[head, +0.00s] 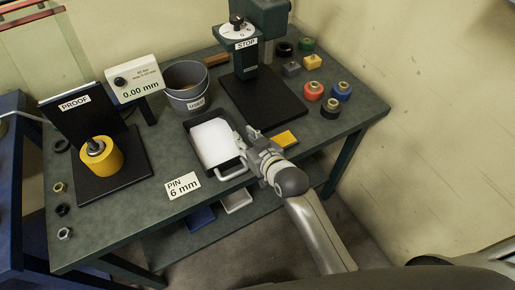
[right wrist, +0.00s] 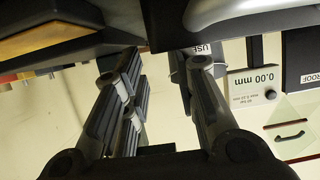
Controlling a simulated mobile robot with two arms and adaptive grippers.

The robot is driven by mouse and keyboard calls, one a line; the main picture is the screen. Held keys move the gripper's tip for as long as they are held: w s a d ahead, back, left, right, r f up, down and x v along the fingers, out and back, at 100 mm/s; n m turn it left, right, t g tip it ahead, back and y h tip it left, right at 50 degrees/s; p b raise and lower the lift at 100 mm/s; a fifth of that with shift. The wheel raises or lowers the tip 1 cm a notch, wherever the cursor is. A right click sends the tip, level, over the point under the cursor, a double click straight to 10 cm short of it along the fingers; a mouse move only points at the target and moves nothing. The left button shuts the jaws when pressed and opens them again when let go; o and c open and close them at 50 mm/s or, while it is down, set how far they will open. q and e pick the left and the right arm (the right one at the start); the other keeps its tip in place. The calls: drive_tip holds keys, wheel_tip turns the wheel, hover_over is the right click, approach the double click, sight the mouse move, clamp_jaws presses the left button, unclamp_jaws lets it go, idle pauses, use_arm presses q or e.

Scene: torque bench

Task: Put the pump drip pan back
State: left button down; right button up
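A white pan (head: 213,142) with a loop handle (head: 231,172) at its near end sits in a dark tray (head: 193,120) in the middle of the bench. I take it to be the drip pan. A pale edge, probably this pan (right wrist: 208,12), shows at the top of the right wrist view. My right gripper (head: 247,137) is just right of the pan, low over the tray's right side. In the right wrist view its fingers (right wrist: 165,85) stand apart with nothing between them. I cannot tell whether it touches the tray. My left gripper is not in view.
A grey "USED" bucket (head: 187,85) and the gauge display (head: 136,84) stand behind the pan. A press (head: 245,50) on a black base is at the back right. A yellow block (head: 285,139) lies right of my gripper. White and blue items (head: 237,201) are on the lower shelf.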

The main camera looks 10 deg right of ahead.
drive_tip(key=v, duration=0.8)
drive_tip(key=shift+s+d, duration=0.1)
drive_tip(key=s+d+f+m+g+h, duration=0.1)
drive_tip(key=s+d+f+g, duration=0.25)
drive_tip(key=s, duration=0.35)
drive_tip(key=s+d+f+g+h, duration=0.2)
drive_tip(key=s+d+g, duration=0.15)
drive_tip(key=s, duration=0.25)
drive_tip(key=s+d+f+m+g+h, duration=0.1)
drive_tip(key=s+d+f+g, duration=0.2)
drive_tip(key=s, duration=0.4)
wheel_tip(320, 180, down, 28)
drive_tip(key=s+d, duration=0.1)
drive_tip(key=s, duration=0.2)
drive_tip(key=s+d+f+g, duration=0.2)
drive_tip(key=s+d+f, duration=0.1)
drive_tip(key=s+f, duration=1.1)
drive_tip(key=shift+s+d+n, duration=0.15)
drive_tip(key=shift+s+n, duration=0.25)
drive_tip(key=shift+s, duration=0.5)
